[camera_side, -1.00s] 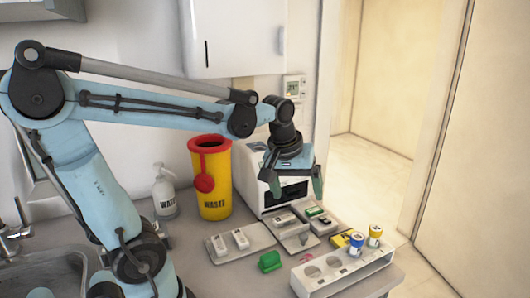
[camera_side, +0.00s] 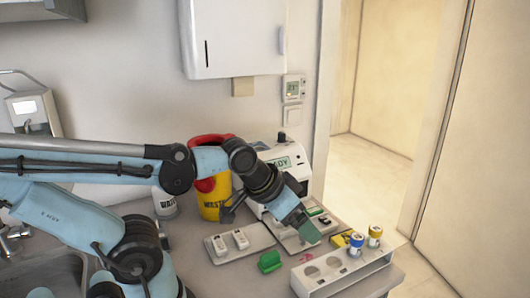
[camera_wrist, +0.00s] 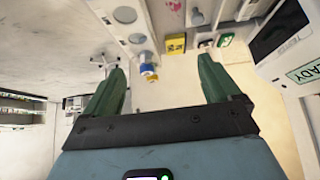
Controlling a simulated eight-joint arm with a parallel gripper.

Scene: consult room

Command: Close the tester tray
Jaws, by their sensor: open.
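The white tester (camera_side: 288,157) stands against the back wall, its lit display reading READY; it also shows at the right edge of the wrist view (camera_wrist: 303,72). Its grey tray (camera_side: 296,247) sticks out at the front, with a green-marked cassette (camera_side: 315,211) on or beside it. My gripper (camera_side: 268,222) is tilted low in front of the tester and hides much of the tray. In the wrist view my gripper (camera_wrist: 158,68) has its green fingers wide apart with nothing between them. I cannot tell whether a finger touches the tray.
A white rack (camera_side: 345,268) with two capped vials (camera_side: 375,234) stands front right. A yellow box (camera_side: 355,240), a green piece (camera_side: 269,262) and a flat tray with two white cassettes (camera_side: 240,255) are nearby. The yellow waste bin (camera_side: 212,207) stands behind my arm.

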